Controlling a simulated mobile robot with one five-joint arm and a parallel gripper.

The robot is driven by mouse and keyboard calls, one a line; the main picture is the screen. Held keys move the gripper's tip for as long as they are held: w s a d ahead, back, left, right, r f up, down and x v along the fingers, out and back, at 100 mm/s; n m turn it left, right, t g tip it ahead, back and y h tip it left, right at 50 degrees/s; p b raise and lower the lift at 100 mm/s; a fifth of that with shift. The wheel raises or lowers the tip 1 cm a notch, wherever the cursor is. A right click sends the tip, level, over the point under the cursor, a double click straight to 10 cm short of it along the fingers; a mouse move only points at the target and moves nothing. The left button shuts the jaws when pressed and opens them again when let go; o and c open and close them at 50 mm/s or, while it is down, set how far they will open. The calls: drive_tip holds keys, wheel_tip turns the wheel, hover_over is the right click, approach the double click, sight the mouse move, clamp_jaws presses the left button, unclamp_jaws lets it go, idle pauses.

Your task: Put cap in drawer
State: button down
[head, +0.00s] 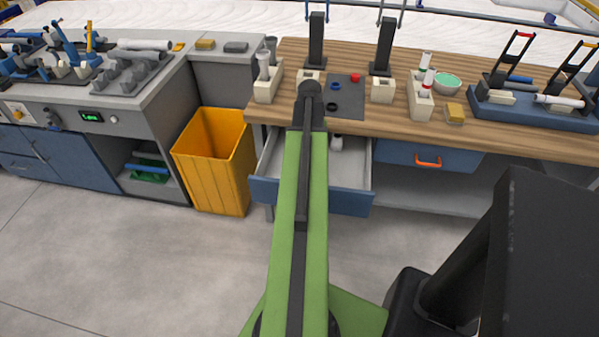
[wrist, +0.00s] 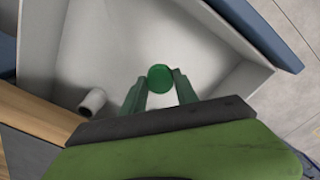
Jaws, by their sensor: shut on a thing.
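My gripper (wrist: 160,88) is shut on a small round green cap (wrist: 160,77), held between its two green fingertips in the wrist view. The open drawer (head: 351,172) has a pale interior and a blue front; it also shows in the wrist view (wrist: 125,40). The gripper and cap are over the drawer's inside; how high above its floor I cannot tell. A short pale pipe piece (wrist: 93,102) lies in the drawer, apart from the gripper. In the head view my green arm hides the gripper and cap.
A shut blue drawer (head: 395,153) is right of the open one. A yellow bin (head: 215,175) stands to the left. The floor in front is clear.

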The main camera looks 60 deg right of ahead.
drive_tip(key=w+a+f+b, duration=0.2)
drive_tip(key=a, duration=0.1)
drive_tip(key=w+a+f+b, duration=0.2)
drive_tip(key=w+f, duration=0.1)
drive_tip(key=shift+w+a+f, duration=0.15)
drive_tip(key=shift+w+a, duration=0.05)
drive_tip(key=shift+a, duration=0.2)
drive_tip(key=shift+w+a, duration=0.2)
drive_tip(key=shift+w, duration=0.05)
wheel_tip(320, 180, down, 4)
drive_tip(key=b, duration=0.4)
drive_tip(key=shift+f, duration=0.15)
drive_tip(key=shift+r, duration=0.2)
drive_tip(key=shift+f, duration=0.15)
drive_tip(key=c, duration=0.9)
unclamp_jaws()
drive_tip(key=shift+c, duration=0.2)
